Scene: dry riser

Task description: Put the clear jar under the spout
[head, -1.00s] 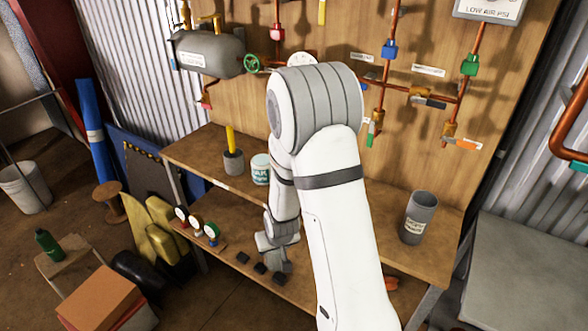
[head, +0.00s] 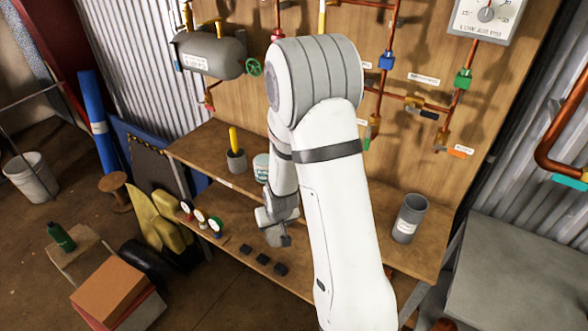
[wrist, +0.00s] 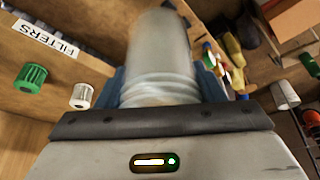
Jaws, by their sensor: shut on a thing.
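The clear jar (wrist: 160,60) is between the fingers of my gripper (wrist: 160,88) in the wrist view, with its ribbed end nearest the palm. The gripper is shut on it. In the head view my gripper (head: 277,236) hangs over the front of the bench, above the lower shelf; the jar cannot be made out there. A small pipe outlet with a red handle (head: 208,100) hangs below the grey tank (head: 210,54) on the board, left of my gripper. I cannot tell for sure that it is the spout.
The upper bench holds a grey cup with a yellow stick (head: 236,160), a white tub (head: 262,167) and a grey cylinder (head: 409,218). Gauges (head: 201,217) and several black blocks (head: 262,259) lie on the lower shelf. The wrist view shows a green filter (wrist: 30,78) and a white filter (wrist: 81,96).

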